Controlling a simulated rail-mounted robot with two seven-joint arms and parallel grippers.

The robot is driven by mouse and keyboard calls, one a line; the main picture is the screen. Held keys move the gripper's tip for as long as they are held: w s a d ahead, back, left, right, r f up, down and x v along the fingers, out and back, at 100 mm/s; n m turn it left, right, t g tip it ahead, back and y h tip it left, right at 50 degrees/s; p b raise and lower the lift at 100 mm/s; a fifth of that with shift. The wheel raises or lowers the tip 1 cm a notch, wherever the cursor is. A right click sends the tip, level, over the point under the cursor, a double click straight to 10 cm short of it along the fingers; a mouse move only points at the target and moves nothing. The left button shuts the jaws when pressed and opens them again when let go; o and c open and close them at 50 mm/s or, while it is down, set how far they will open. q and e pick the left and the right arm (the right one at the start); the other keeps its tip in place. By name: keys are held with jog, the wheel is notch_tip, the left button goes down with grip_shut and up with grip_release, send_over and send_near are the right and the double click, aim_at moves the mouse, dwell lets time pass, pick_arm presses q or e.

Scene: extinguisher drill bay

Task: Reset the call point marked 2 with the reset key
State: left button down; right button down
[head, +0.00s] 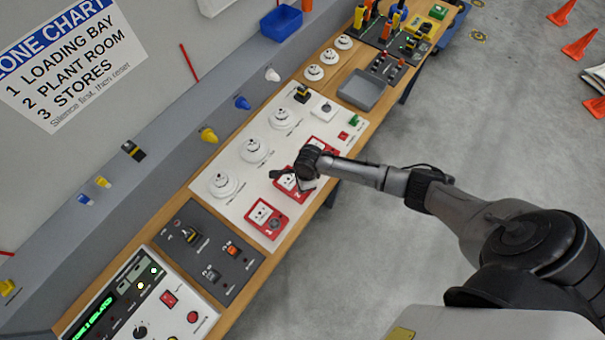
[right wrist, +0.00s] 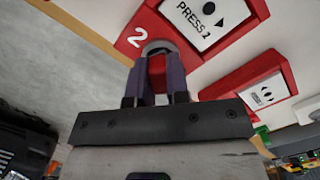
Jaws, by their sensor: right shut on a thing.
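The call point marked 2 (head: 285,182) is the middle one of three red call points on the white board, partly covered by my right gripper in the head view. In the right wrist view its red body, the figure 2 and the white "PRESS 2" plate (right wrist: 208,18) show at the top. My right gripper (right wrist: 158,52) is at its lower edge, shut on a small grey rounded piece (right wrist: 158,45), which looks like the reset key. Most of the key is hidden by the fingers, and I cannot tell whether it is in the call point. My left gripper is not in view.
Another call point (head: 265,218) is nearer and a third (head: 323,143) farther along the board. White round detectors (head: 223,184) stand left of them. A grey tray (head: 362,90) is farther along the bench.

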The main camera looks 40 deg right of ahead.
jog(key=shift+m+p, duration=0.7)
jog(key=shift+p, duration=0.25)
jog(key=shift+m, duration=0.3)
jog(key=shift+p, duration=0.3)
jog(key=shift+r, duration=0.1)
jog(key=shift+m+p, duration=0.9)
jog(key=shift+p, duration=0.2)
